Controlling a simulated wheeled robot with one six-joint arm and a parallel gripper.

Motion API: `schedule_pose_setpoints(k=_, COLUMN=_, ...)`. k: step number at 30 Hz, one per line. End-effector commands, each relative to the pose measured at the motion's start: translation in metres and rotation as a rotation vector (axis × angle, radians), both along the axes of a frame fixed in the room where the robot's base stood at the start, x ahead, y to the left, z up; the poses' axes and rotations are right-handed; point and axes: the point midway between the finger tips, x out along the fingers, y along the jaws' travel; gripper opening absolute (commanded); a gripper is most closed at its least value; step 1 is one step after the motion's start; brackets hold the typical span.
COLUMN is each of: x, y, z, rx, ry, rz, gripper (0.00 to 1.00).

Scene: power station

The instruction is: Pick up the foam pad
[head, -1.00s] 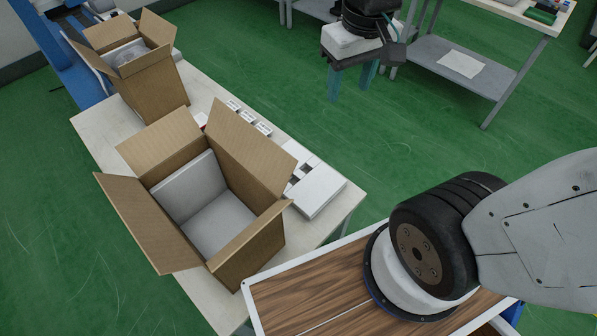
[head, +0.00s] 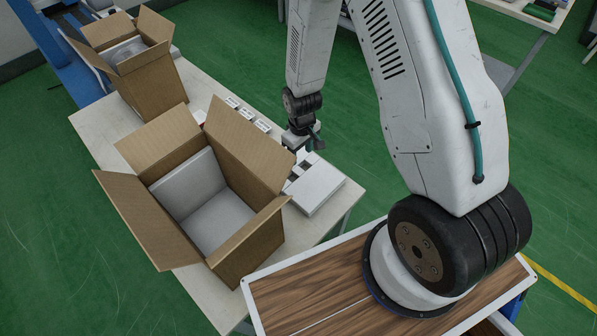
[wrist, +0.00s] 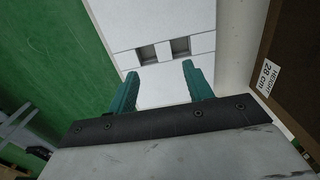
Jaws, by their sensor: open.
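White pieces that look like the foam pad (head: 318,192) lie flat on the table, right of the large open box. In the wrist view the white surface (wrist: 160,22) has two small square recesses and thin seams; I cannot tell whether it is one piece or several. My gripper (head: 312,146) hangs above the far end of these pieces. In the wrist view its two teal fingers (wrist: 160,70) are apart, with white surface between and beyond them and nothing held. The gripper's body hides the near part of the surface there.
A large open carton (head: 242,262) with grey-white lining stands close left of my gripper; its flaps stick out. A smaller open carton (head: 155,85) is farther back. Small labelled boxes (head: 247,113) lie along the table's far edge. The green floor (head: 240,50) is clear beyond.

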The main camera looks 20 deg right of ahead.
Motion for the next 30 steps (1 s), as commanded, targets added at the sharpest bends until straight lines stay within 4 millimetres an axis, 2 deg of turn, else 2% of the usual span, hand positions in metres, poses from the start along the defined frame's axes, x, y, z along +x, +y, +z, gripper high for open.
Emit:
schedule_pose_setpoints(k=11, x=-0.002, y=0.002, z=-0.041, rx=-0.001, ry=0.004, rz=0.005, gripper=0.51)
schedule_pose_setpoints(k=19, x=-0.002, y=0.005, z=-0.078, rx=0.000, ry=0.003, rz=0.005, gripper=0.51)
schedule_pose_setpoints(k=29, x=-0.002, y=0.005, z=-0.084, rx=-0.001, ry=0.002, rz=0.004, gripper=0.51)
schedule_pose_setpoints(k=30, x=-0.002, y=0.005, z=-0.084, rx=-0.001, ry=0.002, rz=0.004, gripper=0.40)
